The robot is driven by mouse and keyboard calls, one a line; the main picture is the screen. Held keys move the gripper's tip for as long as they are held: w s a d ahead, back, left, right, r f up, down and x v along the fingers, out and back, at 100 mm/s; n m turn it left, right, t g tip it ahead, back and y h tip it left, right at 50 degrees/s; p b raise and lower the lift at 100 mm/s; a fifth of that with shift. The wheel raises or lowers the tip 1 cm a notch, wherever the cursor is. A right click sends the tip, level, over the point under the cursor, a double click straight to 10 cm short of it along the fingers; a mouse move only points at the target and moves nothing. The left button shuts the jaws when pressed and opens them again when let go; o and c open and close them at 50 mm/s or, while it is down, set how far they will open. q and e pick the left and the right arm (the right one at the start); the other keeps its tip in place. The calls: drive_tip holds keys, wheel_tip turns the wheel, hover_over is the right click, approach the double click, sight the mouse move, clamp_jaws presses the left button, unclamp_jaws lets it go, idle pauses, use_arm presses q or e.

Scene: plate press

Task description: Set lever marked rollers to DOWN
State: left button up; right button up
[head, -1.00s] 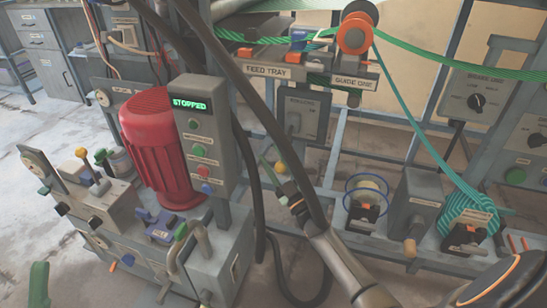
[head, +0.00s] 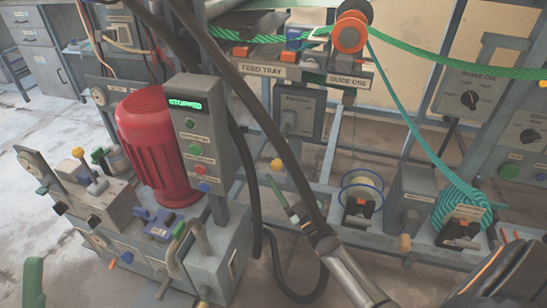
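The grey box with a small plate that seems to read rollers (head: 298,101) stands below the feed tray, at the middle of the head view. A yellow-orange knob (head: 277,165) shows below it. It seems to be the lever's end, but the black cable hides part of the link, so the lever's setting is unclear. My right gripper (head: 279,194), with green fingers, is just below the knob and looks apart from it. Its finger gap is hard to make out.
A red motor (head: 155,150) and a control post reading STOPPED (head: 186,104) stand to the left. A thick black cable (head: 262,115) crosses in front of the box. A blue-rimmed spool (head: 362,188) and a green cord spool (head: 462,215) are at the right.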

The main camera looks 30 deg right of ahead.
drive_tip(key=v, duration=0.6)
drive_tip(key=shift+p, duration=0.3)
drive_tip(key=shift+s+a+r, duration=0.1)
drive_tip(key=shift+s, duration=0.05)
